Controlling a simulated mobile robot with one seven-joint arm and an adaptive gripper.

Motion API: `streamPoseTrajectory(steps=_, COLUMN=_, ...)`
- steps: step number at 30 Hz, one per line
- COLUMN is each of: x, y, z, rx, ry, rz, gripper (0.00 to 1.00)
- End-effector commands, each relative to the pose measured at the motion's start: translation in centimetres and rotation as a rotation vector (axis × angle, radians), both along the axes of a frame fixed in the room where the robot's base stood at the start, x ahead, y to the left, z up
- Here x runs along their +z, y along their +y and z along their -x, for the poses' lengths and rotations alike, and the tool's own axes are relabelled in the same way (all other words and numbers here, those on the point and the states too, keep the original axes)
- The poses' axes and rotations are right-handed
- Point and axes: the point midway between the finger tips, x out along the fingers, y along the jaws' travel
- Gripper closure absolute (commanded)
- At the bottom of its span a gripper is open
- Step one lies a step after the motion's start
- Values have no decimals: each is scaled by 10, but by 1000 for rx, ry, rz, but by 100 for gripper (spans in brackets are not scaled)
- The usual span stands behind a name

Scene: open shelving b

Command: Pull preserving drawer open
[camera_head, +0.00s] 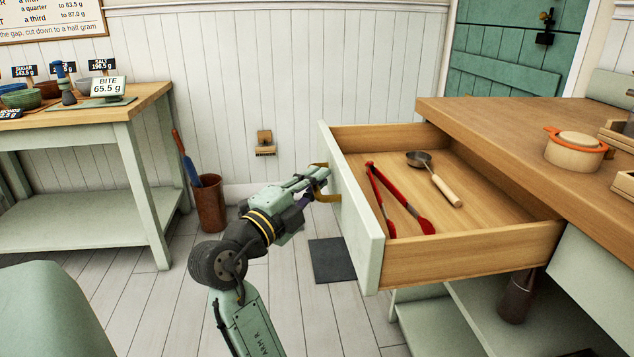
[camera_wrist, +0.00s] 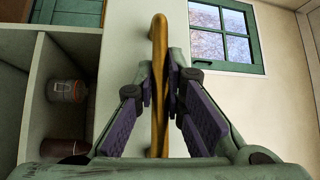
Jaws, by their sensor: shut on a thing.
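The drawer (camera_head: 352,200) has a pale green front and wooden sides, and it stands well out from under the wooden worktop. Its brass handle (camera_head: 327,196) is on the outer face of the front; it also shows in the wrist view as a curved bar (camera_wrist: 159,60). My gripper (camera_head: 318,178) is at the drawer front from the left. In the wrist view my gripper (camera_wrist: 163,88) has its fingers closed on the handle bar. Inside the drawer lie red tongs (camera_head: 391,200) and a wooden-handled scoop (camera_head: 435,178).
The worktop (camera_head: 480,125) carries a round orange-rimmed pot (camera_head: 575,150). Open shelves lie below the drawer, with a dark bottle (camera_head: 517,295). A dark mat (camera_head: 332,260) lies on the floor below the drawer front. A side table (camera_head: 90,125) and a brown bin (camera_head: 209,203) stand at left.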

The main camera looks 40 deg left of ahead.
Motion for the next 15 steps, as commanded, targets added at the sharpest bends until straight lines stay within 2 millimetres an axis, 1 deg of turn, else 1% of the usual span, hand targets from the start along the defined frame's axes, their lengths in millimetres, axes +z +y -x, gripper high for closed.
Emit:
streamPoseTrajectory(steps=1, x=-1, y=1, z=0, rx=1, ry=1, rz=3, gripper=100)
streamPoseTrajectory(steps=2, x=-1, y=1, z=0, rx=1, ry=1, rz=3, gripper=89)
streamPoseTrajectory(steps=9, x=0, y=0, z=0, rx=1, ry=0, rz=1, gripper=73)
streamPoseTrajectory(steps=11, x=0, y=0, z=0, rx=1, ry=0, rz=1, gripper=69)
streamPoseTrajectory(steps=15, x=0, y=0, z=0, rx=1, ry=0, rz=1, gripper=69)
